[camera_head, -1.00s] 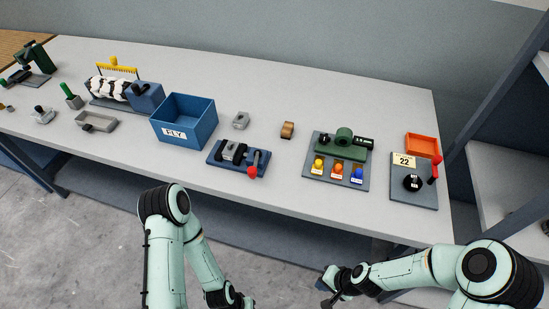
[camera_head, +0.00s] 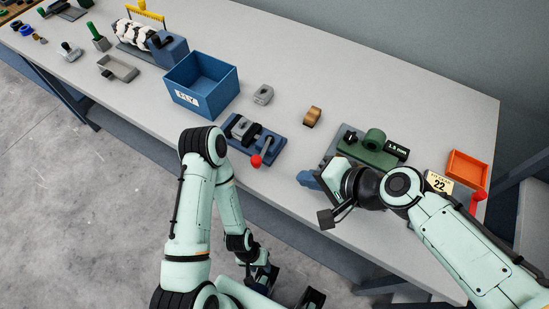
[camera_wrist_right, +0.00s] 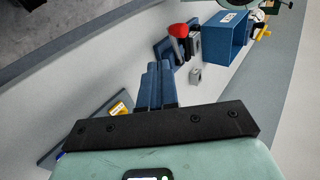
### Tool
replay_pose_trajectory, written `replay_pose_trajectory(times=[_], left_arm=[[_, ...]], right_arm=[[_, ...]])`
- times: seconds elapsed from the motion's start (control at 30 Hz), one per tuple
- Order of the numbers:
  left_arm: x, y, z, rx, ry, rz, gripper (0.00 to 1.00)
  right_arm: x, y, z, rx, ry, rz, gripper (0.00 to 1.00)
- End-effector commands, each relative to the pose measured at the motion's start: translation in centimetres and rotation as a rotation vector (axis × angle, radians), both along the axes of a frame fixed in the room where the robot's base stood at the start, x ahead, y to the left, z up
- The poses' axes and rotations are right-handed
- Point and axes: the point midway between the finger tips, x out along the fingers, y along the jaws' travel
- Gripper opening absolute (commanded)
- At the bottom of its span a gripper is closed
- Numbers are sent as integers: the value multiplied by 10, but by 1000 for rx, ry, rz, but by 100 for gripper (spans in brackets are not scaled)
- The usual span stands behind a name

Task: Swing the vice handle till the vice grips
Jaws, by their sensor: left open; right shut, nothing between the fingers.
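The vice (camera_head: 240,130) is a blue base with a grey block between dark jaws, near the table's front edge. Its handle ends in a red knob (camera_head: 256,161) at the front right of the base. In the right wrist view the red knob (camera_wrist_right: 179,30) shows beyond my fingers, beside the vice. My right gripper (camera_head: 307,179) is shut and empty, to the right of the knob and apart from it. Its blue fingers (camera_wrist_right: 157,84) lie together in the wrist view. My left gripper (camera_head: 288,288) is open and low, in front of the table.
A blue bin (camera_head: 201,84) stands left of the vice. A grey nut-like block (camera_head: 263,94) and a brown roll (camera_head: 312,116) lie behind it. My right forearm partly hides the green device (camera_head: 375,150) and its board. An orange tray (camera_head: 467,168) is at the right.

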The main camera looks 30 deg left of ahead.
Motion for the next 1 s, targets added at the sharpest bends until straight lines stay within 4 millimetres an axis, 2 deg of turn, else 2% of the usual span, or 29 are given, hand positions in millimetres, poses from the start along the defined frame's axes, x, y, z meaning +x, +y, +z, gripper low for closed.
replay_pose_trajectory(times=[0.4,0.6,0.7,1.0], left_arm=[[3,0,7,0,-3,0,43],[8,0,20,0,-10,0,43],[10,0,23,0,-11,-1,43],[10,0,23,0,-11,-1,43]], right_arm=[[10,63,-59,-1,4,7,0],[16,90,-56,0,-1,4,0],[18,96,-57,0,-1,3,0],[19,100,-58,0,-1,-1,0]])
